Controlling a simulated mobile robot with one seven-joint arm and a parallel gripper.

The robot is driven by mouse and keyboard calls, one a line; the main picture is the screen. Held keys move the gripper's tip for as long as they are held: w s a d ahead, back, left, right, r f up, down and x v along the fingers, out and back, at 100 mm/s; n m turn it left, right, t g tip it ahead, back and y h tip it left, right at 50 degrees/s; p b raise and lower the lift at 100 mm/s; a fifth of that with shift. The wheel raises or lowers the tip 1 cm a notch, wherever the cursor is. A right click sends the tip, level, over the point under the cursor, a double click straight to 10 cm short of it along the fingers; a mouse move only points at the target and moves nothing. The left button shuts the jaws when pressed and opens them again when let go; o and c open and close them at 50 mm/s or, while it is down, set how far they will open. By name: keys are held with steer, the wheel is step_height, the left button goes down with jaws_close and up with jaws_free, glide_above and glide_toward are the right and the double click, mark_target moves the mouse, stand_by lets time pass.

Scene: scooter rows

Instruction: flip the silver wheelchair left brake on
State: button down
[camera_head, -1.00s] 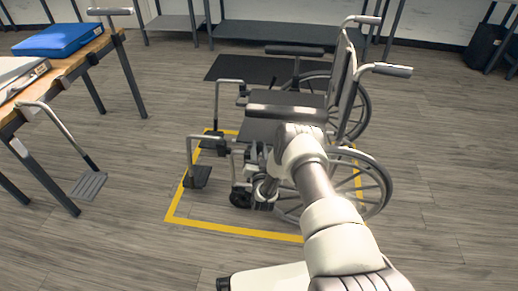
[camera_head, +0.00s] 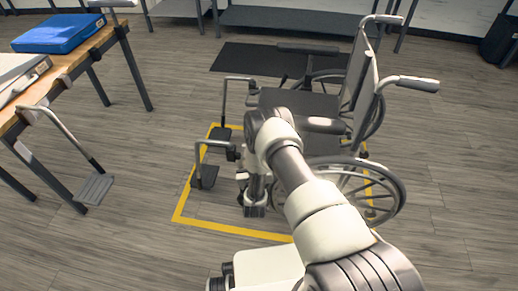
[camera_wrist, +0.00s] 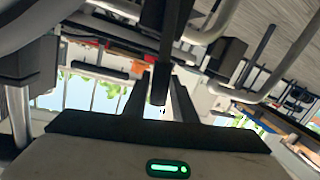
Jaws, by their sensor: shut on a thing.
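The silver wheelchair with black seat (camera_head: 300,103) stands inside a yellow floor outline in the head view, its push handles to the right and footrests to the left. My arm reaches over its near side and hides much of the frame ahead of the near large wheel (camera_head: 362,192). In the wrist view a dark bar (camera_wrist: 170,40), apparently the brake lever, runs down between the two dark fingers of my gripper (camera_wrist: 161,84), which is shut on it. The brake's contact with the tyre is hidden, so its setting cannot be told.
A wooden table (camera_head: 78,68) with a blue binder (camera_head: 60,33) stands at the left, a metal footrest (camera_head: 93,188) beside it. A dark mat (camera_head: 245,57) lies behind the chair. Shelving stands at the back. The near floor is clear left of my arm.

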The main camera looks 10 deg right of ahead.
steer(key=shift+w+a+f+n, duration=0.1)
steer(key=shift+a+f+n, duration=0.1)
steer(key=shift+a+n, duration=0.25)
steer(key=c, duration=1.5)
jaws_free()
steer(key=shift+a, duration=0.1)
steer(key=shift+o, duration=0.2)
